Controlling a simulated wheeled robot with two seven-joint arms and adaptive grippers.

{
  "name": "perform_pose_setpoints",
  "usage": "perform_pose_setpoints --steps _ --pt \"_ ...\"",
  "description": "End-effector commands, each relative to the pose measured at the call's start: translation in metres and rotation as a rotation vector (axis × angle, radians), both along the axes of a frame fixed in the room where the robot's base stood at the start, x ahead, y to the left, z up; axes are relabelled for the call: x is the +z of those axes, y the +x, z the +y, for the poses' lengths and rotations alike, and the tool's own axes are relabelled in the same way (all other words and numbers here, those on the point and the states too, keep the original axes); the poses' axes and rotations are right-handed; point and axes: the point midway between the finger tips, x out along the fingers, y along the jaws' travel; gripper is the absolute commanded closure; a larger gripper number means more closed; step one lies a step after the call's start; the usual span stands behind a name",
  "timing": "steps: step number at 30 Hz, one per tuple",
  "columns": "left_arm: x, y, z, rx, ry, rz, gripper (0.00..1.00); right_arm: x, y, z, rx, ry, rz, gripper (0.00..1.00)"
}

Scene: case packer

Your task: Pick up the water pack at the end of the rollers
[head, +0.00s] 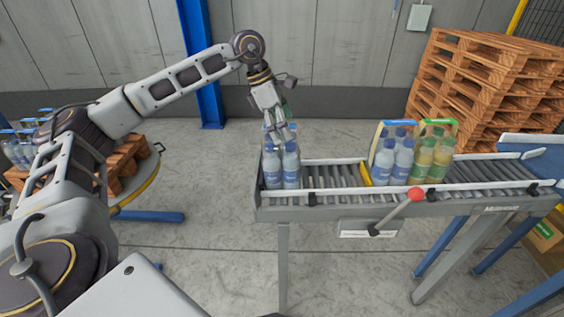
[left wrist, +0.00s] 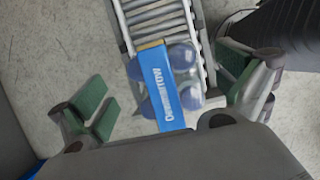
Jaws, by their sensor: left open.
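The water pack (head: 281,166) stands upright at the left end of the rollers (head: 333,175). It is a pack of clear bottles with blue labels. In the left wrist view its blue carrier strip (left wrist: 166,88) lies across the bottle tops. My left gripper (head: 279,126) is right above the pack, pointing down, at or just above its top. In the left wrist view the left gripper (left wrist: 168,112) is open, with green pads on either side of the pack and gaps between. I cannot tell whether anything touches. My right gripper is not in view.
Another blue-labelled pack (head: 391,160) and a green-yellow pack (head: 433,155) stand farther right, behind a yellow stop (head: 366,174). A red-knobbed lever (head: 415,194) sticks up in front. Pallets (head: 480,80) stack at back right; a loaded pallet (head: 125,160) is at left.

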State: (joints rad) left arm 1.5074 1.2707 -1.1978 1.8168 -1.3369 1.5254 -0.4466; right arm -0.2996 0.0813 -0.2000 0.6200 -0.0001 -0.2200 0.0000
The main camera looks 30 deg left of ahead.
Motion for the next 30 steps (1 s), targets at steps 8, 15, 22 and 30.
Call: perform_pose_setpoints --steps 8,15,22,30 --pt "-0.023 0.004 -0.009 0.001 0.001 0.001 0.00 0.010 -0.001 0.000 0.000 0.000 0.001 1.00" --pt "-0.030 0.006 -0.011 0.001 0.000 0.000 0.00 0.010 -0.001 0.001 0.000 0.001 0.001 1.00" --pt "-0.030 0.006 -0.011 0.001 0.000 0.000 0.00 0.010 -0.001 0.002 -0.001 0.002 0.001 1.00" --pt "-0.030 0.006 -0.011 0.002 0.000 0.000 0.15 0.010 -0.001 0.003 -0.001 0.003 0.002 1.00"
